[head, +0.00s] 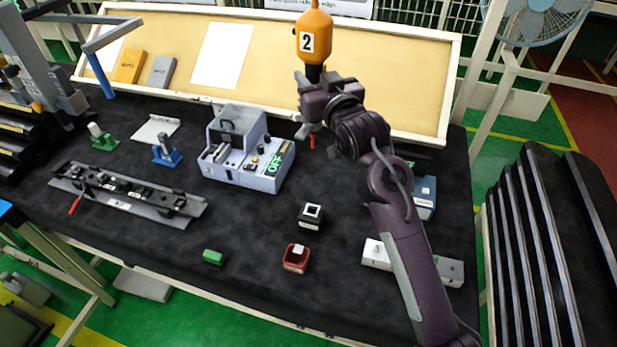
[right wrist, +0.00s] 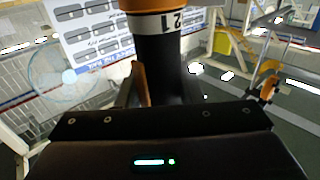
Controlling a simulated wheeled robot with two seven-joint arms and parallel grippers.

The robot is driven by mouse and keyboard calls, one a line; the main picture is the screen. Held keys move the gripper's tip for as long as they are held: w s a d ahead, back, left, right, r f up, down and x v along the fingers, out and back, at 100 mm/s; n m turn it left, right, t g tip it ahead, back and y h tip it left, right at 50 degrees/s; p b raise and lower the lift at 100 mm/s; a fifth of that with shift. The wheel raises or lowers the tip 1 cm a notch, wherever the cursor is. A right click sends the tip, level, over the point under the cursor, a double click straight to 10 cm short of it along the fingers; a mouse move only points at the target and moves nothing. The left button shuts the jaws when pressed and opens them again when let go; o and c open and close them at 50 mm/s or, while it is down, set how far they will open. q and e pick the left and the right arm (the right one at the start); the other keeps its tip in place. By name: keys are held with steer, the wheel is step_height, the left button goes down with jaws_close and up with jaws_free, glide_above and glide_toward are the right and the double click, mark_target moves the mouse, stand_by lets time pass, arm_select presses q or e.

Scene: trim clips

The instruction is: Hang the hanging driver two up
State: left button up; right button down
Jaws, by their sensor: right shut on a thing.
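The orange hanging driver two (head: 313,36), with a white label reading 2, is at the top of the head view. My right gripper (head: 316,82) is shut on the black lower part of the driver and holds it upright, high over the back of the table. In the right wrist view the driver's black body (right wrist: 165,65) stands between the fingers, below its orange part and white label band. The top of the driver is cut off by the frame edge, so I cannot see what is above it. My left gripper is not in view.
Below on the black table (head: 250,215) are a grey machine (head: 245,150) reading OFF, a long rail fixture (head: 130,195), a red bin (head: 296,258), a black box (head: 311,215) and a green block (head: 213,257). A tan board (head: 380,75) stands behind. Dark panels (head: 550,240) stand at right.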

jaws_free()
stand_by(0.6)
steer(key=shift+s, duration=0.1)
stand_by(0.4)
steer(key=r+v, duration=0.2)
steer(key=v, duration=0.8)
stand_by(1.2)
steer(key=shift+f, duration=0.1)
steer(key=b+v, duration=0.3)
steer(key=v, duration=0.4)
steer(key=shift+s+d, duration=0.2)
steer(key=shift+s, duration=0.1)
